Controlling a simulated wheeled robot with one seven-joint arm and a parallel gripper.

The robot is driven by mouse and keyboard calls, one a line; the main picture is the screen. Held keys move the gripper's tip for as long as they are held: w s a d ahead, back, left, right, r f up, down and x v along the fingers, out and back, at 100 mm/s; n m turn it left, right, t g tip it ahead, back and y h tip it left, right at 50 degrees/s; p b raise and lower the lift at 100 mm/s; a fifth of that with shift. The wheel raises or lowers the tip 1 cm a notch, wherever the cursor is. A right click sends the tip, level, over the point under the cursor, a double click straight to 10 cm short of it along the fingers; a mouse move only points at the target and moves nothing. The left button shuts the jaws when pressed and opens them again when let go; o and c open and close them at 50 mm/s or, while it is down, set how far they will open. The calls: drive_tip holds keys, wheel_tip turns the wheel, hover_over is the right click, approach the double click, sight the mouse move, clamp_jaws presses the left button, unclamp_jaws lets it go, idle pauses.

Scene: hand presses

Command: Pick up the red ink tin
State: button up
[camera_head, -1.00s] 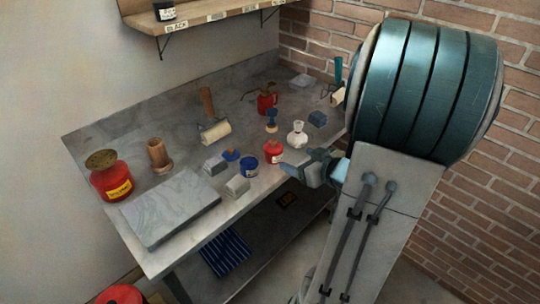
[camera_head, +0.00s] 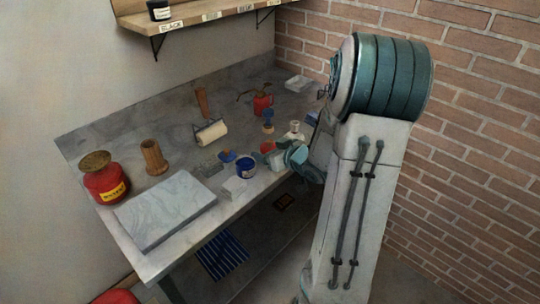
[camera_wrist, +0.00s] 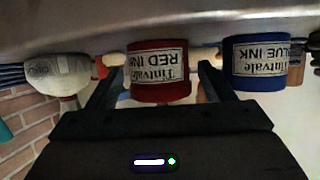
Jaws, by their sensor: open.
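The red ink tin (camera_wrist: 158,88) shows large in the wrist view, upside down, its label reading "Tintvale RED INK". In the head view the red ink tin (camera_head: 266,147) is on the bench near its right front edge, partly hidden by my gripper. My gripper (camera_wrist: 160,85) is open, with one finger on each side of the tin in the wrist view. I cannot tell if either finger touches it. My gripper (camera_head: 277,156) also shows in the head view at the bench edge.
A blue ink tin (camera_wrist: 256,72) stands close beside my finger; it also shows in the head view (camera_head: 246,169). A white bottle (camera_head: 294,131) is behind my gripper.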

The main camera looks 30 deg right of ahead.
drive_tip(key=shift+w+f, duration=0.1)
drive_tip(key=shift+w, duration=0.1)
drive_tip(key=c, duration=1.2)
drive_tip(key=shift+r, duration=0.2)
